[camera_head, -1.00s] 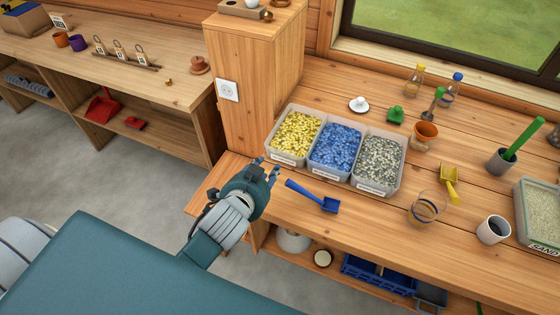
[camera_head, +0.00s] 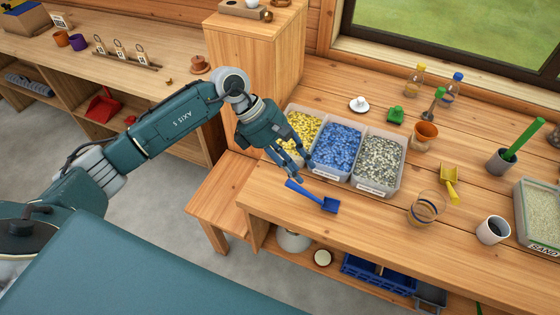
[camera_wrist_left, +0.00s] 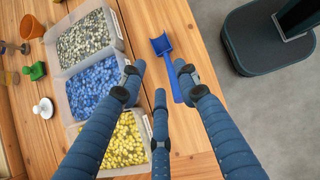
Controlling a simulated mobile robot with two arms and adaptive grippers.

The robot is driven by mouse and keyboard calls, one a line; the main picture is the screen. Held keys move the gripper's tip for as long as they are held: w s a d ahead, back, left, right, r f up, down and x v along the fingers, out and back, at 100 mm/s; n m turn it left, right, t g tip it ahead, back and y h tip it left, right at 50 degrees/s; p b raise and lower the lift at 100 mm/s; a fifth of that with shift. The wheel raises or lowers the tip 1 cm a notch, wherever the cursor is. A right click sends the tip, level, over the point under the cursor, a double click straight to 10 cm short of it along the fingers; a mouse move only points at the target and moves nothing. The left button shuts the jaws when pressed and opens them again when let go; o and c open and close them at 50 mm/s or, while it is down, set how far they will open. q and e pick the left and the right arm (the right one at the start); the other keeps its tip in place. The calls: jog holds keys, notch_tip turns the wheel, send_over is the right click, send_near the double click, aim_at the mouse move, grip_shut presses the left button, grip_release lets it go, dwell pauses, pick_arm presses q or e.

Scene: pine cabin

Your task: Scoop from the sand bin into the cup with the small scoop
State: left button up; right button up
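The sand bin (camera_head: 552,248), a clear tub of pale sand, stands at the right edge of the bench. A white cup (camera_head: 493,230) with a dark inside stands just left of it. A blue scoop (camera_head: 329,205) lies near the bench's front edge, handle toward the upper left; a yellow scoop (camera_head: 449,183) lies farther right. My left gripper (camera_head: 297,170) is open and empty above the blue scoop's handle end. In the left wrist view the blue scoop (camera_wrist_left: 163,45) lies just beyond the spread fingers (camera_wrist_left: 160,88). My right gripper is out of view.
Tubs of yellow (camera_head: 276,148), blue (camera_head: 337,178) and grey pieces (camera_head: 378,190) stand behind the blue scoop. A glass (camera_head: 426,208), a terracotta pot (camera_head: 425,132) and a grey pot with a green-handled tool (camera_head: 500,161) stand to the right. Bare bench lies around the blue scoop.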

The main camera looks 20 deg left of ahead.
aim_at(292, 182)
pick_arm(q)
jog(key=a+f+y, duration=0.1)
jog(key=a+y, duration=0.1)
jog(key=a, duration=0.3)
jog(key=x, duration=0.2)
jog(key=b+x, duration=0.1)
jog(key=x, duration=0.2)
jog(key=b+x, duration=0.1)
jog(key=x, duration=0.1)
jog(key=shift+s+d+f, duration=0.25)
jog(key=shift+d, duration=0.15)
grip_shut()
jog(key=shift+w+r+p, duration=0.1)
jog(key=shift+r+p, duration=1)
jog(key=shift+r, duration=1.9)
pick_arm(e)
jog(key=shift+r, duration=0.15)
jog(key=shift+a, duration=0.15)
